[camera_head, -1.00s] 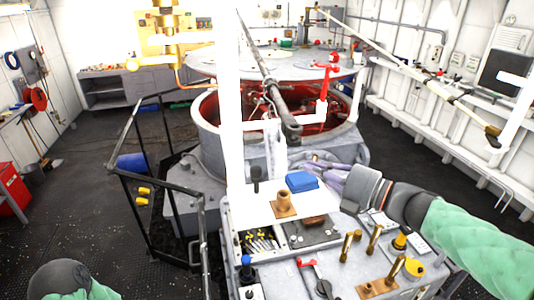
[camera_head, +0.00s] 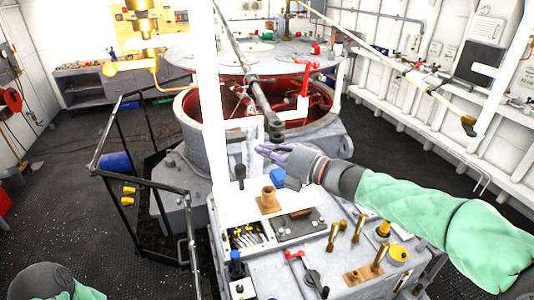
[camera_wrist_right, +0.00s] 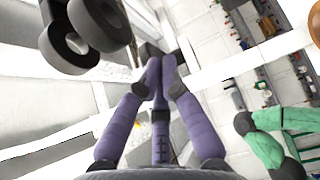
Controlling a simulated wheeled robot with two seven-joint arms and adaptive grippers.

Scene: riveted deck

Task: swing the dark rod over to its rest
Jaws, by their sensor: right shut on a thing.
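The dark rod (camera_head: 248,75) is long and slants down from the top of the head view, over the open red-lined drum. Its thick dark lower end (camera_head: 275,130) hangs above the front bench. My right gripper (camera_head: 266,150), with purple fingers, is at this lower end. In the right wrist view its fingers (camera_wrist_right: 160,72) come together, shut, at a small dark piece; the exact contact is unclear. Dark rings (camera_wrist_right: 92,32) show close by at upper left. I cannot make out which part is the rod's rest. My left gripper is out of view.
A white post (camera_head: 209,110) stands left of the rod. The bench below carries a brown pedestal (camera_head: 268,201), a blue block (camera_head: 278,175) and several brass pegs. A black railing (camera_head: 150,182) stands at left. Another, tan pole (camera_head: 400,68) slants across the right side.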

